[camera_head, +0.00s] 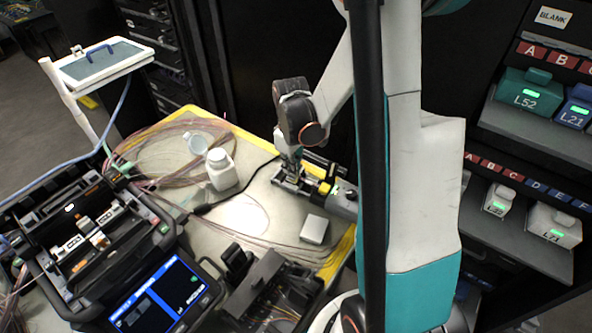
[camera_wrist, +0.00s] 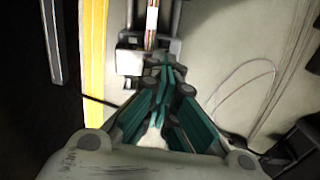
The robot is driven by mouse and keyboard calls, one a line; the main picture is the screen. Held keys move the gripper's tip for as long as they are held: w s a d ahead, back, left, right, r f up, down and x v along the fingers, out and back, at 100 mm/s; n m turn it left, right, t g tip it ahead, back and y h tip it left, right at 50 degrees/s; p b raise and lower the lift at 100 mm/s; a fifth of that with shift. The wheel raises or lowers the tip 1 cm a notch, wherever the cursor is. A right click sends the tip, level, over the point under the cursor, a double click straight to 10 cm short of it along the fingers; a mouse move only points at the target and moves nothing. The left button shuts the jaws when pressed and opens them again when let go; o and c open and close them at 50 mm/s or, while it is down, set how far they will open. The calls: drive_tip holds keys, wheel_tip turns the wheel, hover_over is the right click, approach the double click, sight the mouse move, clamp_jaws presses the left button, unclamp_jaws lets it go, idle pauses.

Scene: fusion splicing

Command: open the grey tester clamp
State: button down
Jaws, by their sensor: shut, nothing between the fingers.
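The grey tester (camera_head: 343,201) lies near the right edge of the bench, with a yellow part and a clamp section at its left end. My gripper (camera_head: 287,172) reaches down from above over that clamp end. In the wrist view the teal-sided fingers of my gripper (camera_wrist: 163,75) are closed together, with nothing between them. The fingertips are right beside the grey clamp block (camera_wrist: 130,62); I cannot tell whether they touch it. A striped fibre bundle (camera_wrist: 151,28) runs into the tester above the fingertips. The clamp's lid position is partly hidden by my fingers.
A white bottle (camera_head: 221,170) and a small light box (camera_head: 314,229) stand on the bench. A splicer (camera_head: 95,235) with a lit screen is at the left. Coiled fibres (camera_head: 160,150) lie behind. Dark shelves with labelled boxes (camera_head: 527,98) stand at the right.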

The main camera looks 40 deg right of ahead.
drive_tip(key=shift+d+f, duration=0.2)
drive_tip(key=shift+w+d+r+p, duration=0.3)
drive_tip(key=shift+d+r+p, duration=0.15)
drive_tip(key=shift+p, duration=0.05)
drive_tip(key=shift+a+r, duration=0.1)
drive_tip(key=shift+r, duration=0.1)
drive_tip(key=shift+r, duration=0.1)
drive_tip(key=shift+w+d+r+p, duration=0.2)
drive_tip(key=shift+d+r+p, duration=0.1)
drive_tip(key=shift+r+p, duration=0.2)
drive_tip(key=shift+r, duration=0.1)
idle(0.4)
wheel_tip(320, 180, up, 8)
drive_tip(key=w+d+p, duration=0.1)
drive_tip(key=d+p, duration=0.1)
drive_tip(key=p, duration=0.3)
drive_tip(key=shift+w+d, duration=0.15)
drive_tip(key=shift+d, duration=0.2)
